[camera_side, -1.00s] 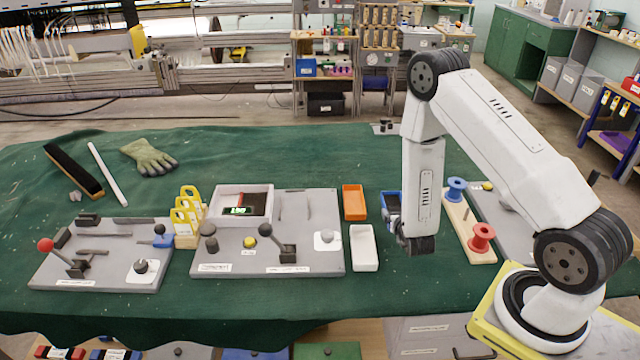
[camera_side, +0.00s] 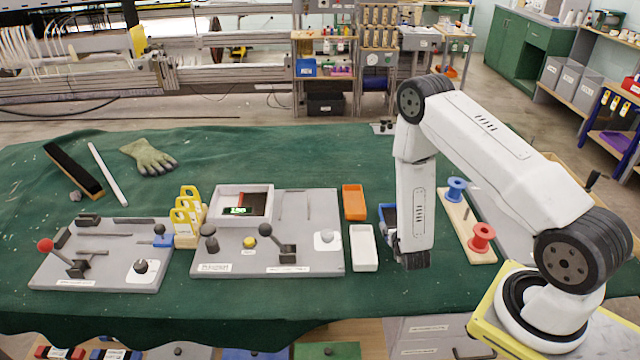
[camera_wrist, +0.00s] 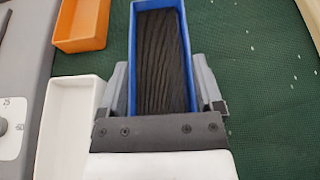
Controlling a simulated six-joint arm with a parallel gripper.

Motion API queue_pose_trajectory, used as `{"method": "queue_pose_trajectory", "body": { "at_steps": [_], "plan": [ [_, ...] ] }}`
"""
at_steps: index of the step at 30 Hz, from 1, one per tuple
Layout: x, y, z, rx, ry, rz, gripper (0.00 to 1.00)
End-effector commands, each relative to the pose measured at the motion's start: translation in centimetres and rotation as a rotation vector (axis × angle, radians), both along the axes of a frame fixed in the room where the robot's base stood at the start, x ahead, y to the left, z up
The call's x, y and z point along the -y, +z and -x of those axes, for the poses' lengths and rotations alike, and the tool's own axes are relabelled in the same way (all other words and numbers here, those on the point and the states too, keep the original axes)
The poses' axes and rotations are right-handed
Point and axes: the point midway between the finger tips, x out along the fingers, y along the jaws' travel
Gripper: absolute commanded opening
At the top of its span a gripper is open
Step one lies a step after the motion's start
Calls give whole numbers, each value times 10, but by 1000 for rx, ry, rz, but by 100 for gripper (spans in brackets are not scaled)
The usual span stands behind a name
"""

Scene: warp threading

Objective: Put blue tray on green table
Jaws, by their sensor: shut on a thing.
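The blue tray (camera_wrist: 133,45) is a long narrow tray filled with a dark, wood-grained piece or lining. It lies between the two fingers of my gripper (camera_wrist: 162,92) in the wrist view, and the fingers press on its long sides near one end. In the side view the blue tray (camera_side: 387,212) shows only partly behind my gripper (camera_side: 410,258), which hides the rest. The green table (camera_side: 300,155) is covered with a dark green cloth. I cannot tell whether the tray touches the cloth.
An orange tray (camera_side: 354,202) and a white tray (camera_side: 363,248) stand just left of the blue tray. A grey control panel (camera_side: 305,225) is beyond them. A wooden board with blue and red spools (camera_side: 481,238) is to the right. The cloth in front is clear.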

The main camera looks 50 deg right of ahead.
Motion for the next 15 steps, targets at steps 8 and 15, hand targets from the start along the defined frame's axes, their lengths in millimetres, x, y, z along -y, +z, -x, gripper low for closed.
{"method": "queue_pose_trajectory", "body": {
  "at_steps": [8,15],
  "plan": [
    [0,0,-1,3,0,1,0],
    [0,-3,0,1,0,0,100]
  ]
}}
